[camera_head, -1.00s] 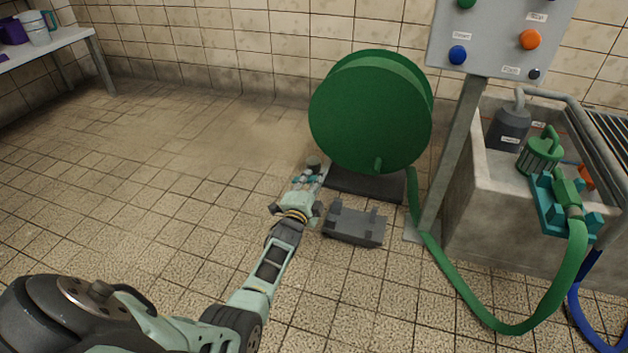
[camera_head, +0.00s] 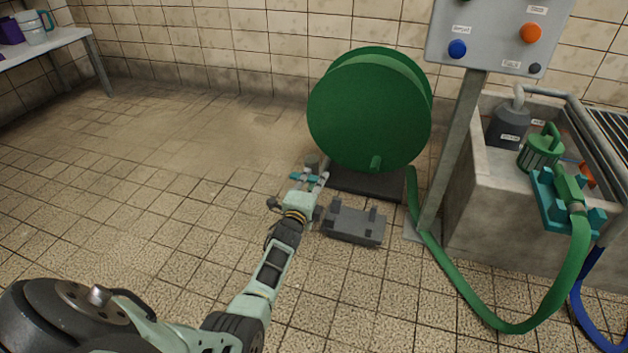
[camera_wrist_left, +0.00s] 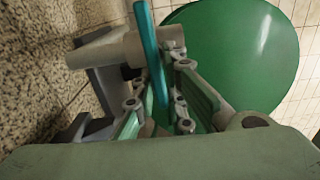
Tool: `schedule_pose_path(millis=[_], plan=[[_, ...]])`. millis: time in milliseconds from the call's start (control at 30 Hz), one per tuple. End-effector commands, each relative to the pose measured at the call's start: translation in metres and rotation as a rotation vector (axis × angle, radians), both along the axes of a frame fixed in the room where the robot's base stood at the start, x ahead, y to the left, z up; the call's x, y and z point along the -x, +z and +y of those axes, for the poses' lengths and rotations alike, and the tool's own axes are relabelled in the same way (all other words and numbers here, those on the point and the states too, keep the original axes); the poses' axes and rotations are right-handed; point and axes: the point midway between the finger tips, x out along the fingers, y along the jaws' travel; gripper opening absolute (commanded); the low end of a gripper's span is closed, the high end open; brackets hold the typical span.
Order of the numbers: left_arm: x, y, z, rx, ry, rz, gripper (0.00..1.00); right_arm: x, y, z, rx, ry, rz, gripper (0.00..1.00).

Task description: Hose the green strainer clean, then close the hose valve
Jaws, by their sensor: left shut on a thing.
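The green strainer (camera_head: 540,153) stands in the sink at the right, behind the green hose nozzle (camera_head: 568,188), which rests in a teal holder (camera_head: 545,205). The green hose (camera_head: 470,293) runs from the nozzle along the floor to the green reel (camera_head: 368,110). My left gripper (camera_head: 310,180) is at the hose valve (camera_head: 312,162), low beside the reel. It is shut on the teal valve lever (camera_wrist_left: 152,60), which stands between the fingers in the left wrist view; the grey valve pipe (camera_wrist_left: 105,50) is behind it. My right gripper is not in view.
A grey block (camera_head: 354,225) lies on the floor just right of my left gripper. A post with a button panel (camera_head: 495,40) stands between reel and sink (camera_head: 455,195). A grey jug (camera_head: 508,125) is in the sink. The floor at left is clear.

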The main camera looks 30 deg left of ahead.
Motion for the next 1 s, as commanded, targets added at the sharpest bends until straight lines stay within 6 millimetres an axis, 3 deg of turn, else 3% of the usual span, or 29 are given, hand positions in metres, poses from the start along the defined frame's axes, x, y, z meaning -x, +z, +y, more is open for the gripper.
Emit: schedule_pose_path(millis=[33,500,533,700,1000], plan=[[0.0007,-0.0077,-0.0065,0.004,-0.007,0.014,0.0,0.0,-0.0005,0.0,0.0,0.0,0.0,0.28],[0.0009,-0.0083,-0.0063,0.004,-0.006,0.016,0.0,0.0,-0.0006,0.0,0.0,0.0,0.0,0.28],[0.0009,-0.0083,-0.0063,0.004,-0.006,0.016,0.13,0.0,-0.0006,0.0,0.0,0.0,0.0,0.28],[0.0008,-0.0069,-0.0051,0.003,-0.005,0.013,0.28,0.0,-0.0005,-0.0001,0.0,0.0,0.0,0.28],[0.0004,-0.0023,-0.0017,-0.001,-0.002,0.005,0.28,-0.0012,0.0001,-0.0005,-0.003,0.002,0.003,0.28]])
